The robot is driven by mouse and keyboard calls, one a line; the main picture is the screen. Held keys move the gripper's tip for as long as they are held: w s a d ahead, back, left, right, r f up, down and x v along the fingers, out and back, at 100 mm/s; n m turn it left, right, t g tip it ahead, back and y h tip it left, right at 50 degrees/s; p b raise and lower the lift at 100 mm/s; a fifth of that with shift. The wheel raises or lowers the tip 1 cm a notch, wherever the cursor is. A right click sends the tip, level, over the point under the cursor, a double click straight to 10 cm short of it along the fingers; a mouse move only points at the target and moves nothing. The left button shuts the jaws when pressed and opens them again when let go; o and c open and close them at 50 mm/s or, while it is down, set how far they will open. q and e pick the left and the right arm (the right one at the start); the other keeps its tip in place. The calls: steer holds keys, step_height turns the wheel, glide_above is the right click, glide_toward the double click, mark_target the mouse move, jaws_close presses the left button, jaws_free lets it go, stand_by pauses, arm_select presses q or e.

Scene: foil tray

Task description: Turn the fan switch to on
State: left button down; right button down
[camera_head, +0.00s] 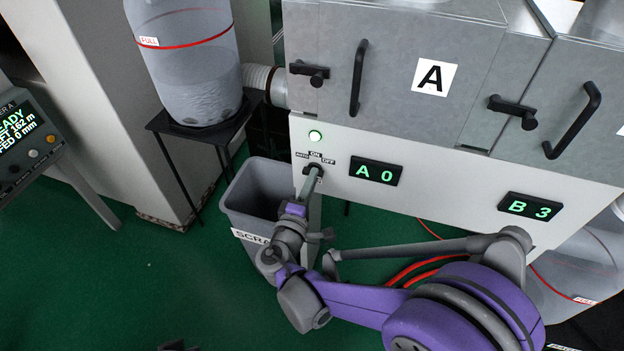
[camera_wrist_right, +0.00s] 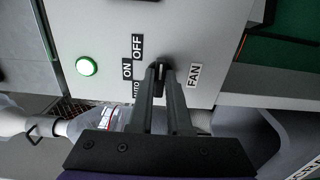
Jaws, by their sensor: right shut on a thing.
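The fan switch is a black knob (camera_head: 314,169) on the pale front panel of the machine, below the labels AUTO, ON and OFF. In the right wrist view the knob (camera_wrist_right: 161,66) sits between the fingertips, beside the ON label (camera_wrist_right: 127,69) and the FAN label (camera_wrist_right: 194,76). My right gripper (camera_wrist_right: 161,76) is shut on the knob. The fingers hide part of it, so I cannot tell its exact pointing. A small dark shape at the bottom edge of the head view appears to be the tip of my left gripper (camera_head: 178,346); its jaws cannot be made out.
A green lamp (camera_head: 315,136) is lit above the switch. Displays A 0 (camera_head: 376,171) and B 3 (camera_head: 530,207) are to its right. A grey scrap bin (camera_head: 240,205) stands below. A stand (camera_head: 190,132) holds a clear container. Green floor is free at lower left.

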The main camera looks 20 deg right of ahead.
stand_by(0.4)
steer(key=c, duration=0.9)
jaws_free()
steer(key=shift+o, duration=0.2)
steer(key=p+v, duration=0.1)
steer(key=v, duration=1)
steer(key=shift+w+d, duration=0.1)
steer(key=shift+d, duration=0.05)
